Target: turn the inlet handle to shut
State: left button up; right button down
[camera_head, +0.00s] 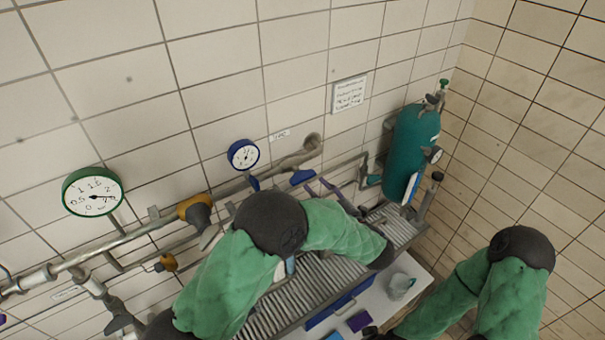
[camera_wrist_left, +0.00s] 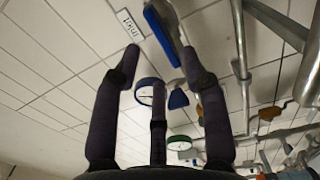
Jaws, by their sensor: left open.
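The inlet handle (camera_head: 302,177) is a blue lever on the wall pipe, below and right of the blue-rimmed gauge. In the left wrist view the blue lever (camera_wrist_left: 160,35) lies slantwise beside a small wall label, between and beyond my fingertips. My left gripper (camera_head: 328,190) is at the right of the lever, partly hidden by my own arm. In the wrist view the left gripper (camera_wrist_left: 158,60) is open, its dark fingers spread. The right fingertip overlaps the lever's lower end; I cannot tell whether they touch. My right gripper is out of view; only its arm shows.
A blue-rimmed gauge (camera_head: 243,155) and a green-rimmed gauge (camera_head: 92,192) stand off the wall. An orange handle (camera_head: 194,207) sits on the pipe. A teal cylinder (camera_head: 411,150) stands in the corner. A ribbed grey surface (camera_head: 290,305) and a clear cup (camera_head: 400,287) lie below.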

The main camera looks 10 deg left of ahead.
aim_at(305, 179)
pick_arm(q)
jog(key=p+x, duration=0.1)
jog(key=x, duration=0.6)
jog(key=shift+w+a+f, duration=0.1)
jog(key=shift+a, duration=0.1)
jog(key=shift+c, duration=0.3)
grip_shut()
